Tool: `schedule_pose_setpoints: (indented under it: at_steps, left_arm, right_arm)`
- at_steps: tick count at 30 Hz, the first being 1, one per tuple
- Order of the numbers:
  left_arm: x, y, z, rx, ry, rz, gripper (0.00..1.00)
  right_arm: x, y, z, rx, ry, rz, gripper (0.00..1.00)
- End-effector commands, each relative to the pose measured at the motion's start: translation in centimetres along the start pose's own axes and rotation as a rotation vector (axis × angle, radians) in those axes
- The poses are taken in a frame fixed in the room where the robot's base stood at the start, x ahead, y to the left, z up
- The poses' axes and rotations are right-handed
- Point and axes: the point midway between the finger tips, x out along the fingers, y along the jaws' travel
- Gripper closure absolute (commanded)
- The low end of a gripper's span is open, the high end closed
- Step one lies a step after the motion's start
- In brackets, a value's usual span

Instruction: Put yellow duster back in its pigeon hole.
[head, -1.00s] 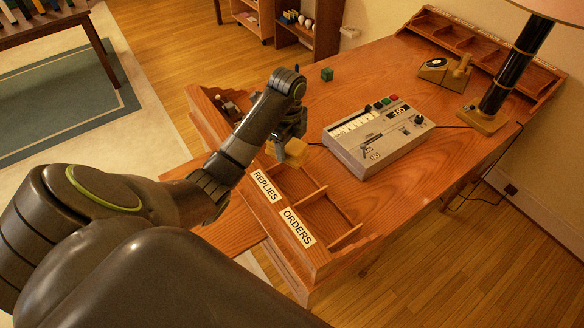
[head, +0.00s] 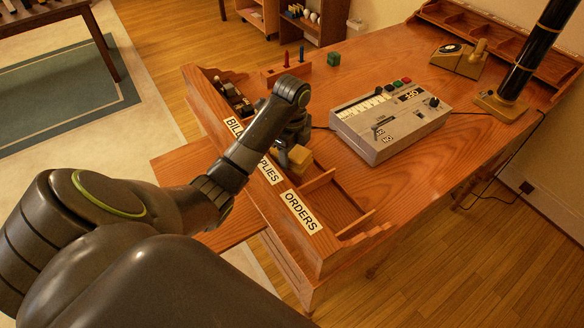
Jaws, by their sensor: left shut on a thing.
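The yellow duster (head: 300,154) is a small yellow block. My left gripper (head: 294,148) is shut on it and holds it over the row of pigeon holes at the desk's near left edge, by the REPLIES compartment. The row's labels read BILLS (head: 234,126), partly covered by my arm, REPLIES (head: 269,171), also partly covered, and ORDERS (head: 301,211). The ORDERS pigeon hole (head: 335,205) looks empty. I cannot tell whether the duster touches the compartment below it. My right gripper is not in view.
A grey machine (head: 390,120) with keys stands mid-desk, right of the pigeon holes. A green cube (head: 334,59) and a wooden block with coloured pegs (head: 287,67) lie behind. A telephone (head: 459,58) and a lamp (head: 520,65) stand at the right.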

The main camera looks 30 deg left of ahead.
Motion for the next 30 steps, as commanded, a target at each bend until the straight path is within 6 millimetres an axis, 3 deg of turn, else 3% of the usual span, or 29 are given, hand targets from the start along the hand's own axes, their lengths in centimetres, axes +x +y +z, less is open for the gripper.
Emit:
schedule_pose_setpoints:
  at_steps: [5,9,23,24,25,30]
  left_arm:
    - [2.9,0.1,-0.1,-0.001,0.001,0.004,0.69]
    - [4.4,0.1,0.0,-0.001,0.001,0.003,0.69]
    - [5.3,0.0,0.0,0.000,0.000,0.002,0.69]
    - [5.3,0.0,0.0,0.000,0.000,0.001,0.39]
    - [5.3,0.0,0.0,0.000,0.000,0.001,0.35]
    - [5.3,0.0,0.0,0.000,0.000,0.001,0.35]
  right_arm:
    - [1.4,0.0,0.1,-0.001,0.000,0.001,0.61]
    - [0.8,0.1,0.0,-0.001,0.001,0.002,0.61]
    - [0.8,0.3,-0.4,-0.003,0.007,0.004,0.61]
    - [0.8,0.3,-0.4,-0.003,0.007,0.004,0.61]
    - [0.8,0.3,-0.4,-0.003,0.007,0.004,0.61]
    - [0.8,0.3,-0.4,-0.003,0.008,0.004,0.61]
